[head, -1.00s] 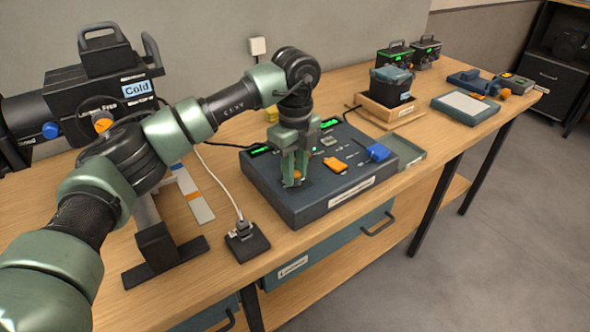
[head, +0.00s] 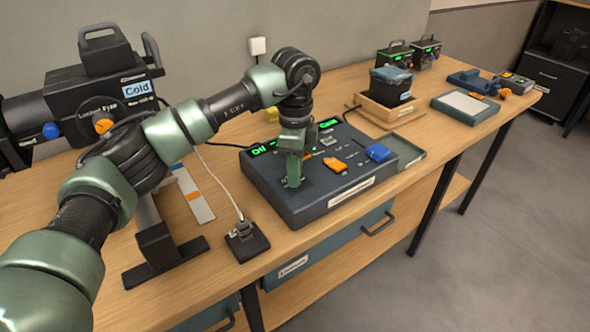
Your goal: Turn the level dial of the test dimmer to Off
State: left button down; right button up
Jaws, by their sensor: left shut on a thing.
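A dark blue-grey console (head: 330,205) sits on the bench; I take it as the test dimmer, though its front label is too small to read. Its left green display (head: 263,149) seems to read "Off", and another green display (head: 328,125) is farther right. My left gripper (head: 293,183) points down at the console's left part, shut on the level dial. The fingers, now seen edge-on, hide the dial. My right gripper is not in view.
An orange fader cap (head: 335,165) and a blue one (head: 377,152) stand on the console, right of the gripper. A black lamp (head: 100,105) labelled "Cold" stands at the left. A small black box with a cable (head: 247,243) lies in front.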

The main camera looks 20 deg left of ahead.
pick_arm(q)
jog(key=shift+w+r, duration=0.1)
jog(key=shift+r, duration=0.05)
jog(key=c, duration=1.2)
grip_release()
jog(key=shift+a, duration=0.1)
jog(key=shift+o, duration=0.2)
notch_tip(320, 180, up, 8)
jog(key=shift+f+b, duration=0.15)
jog(key=shift+b, duration=0.25)
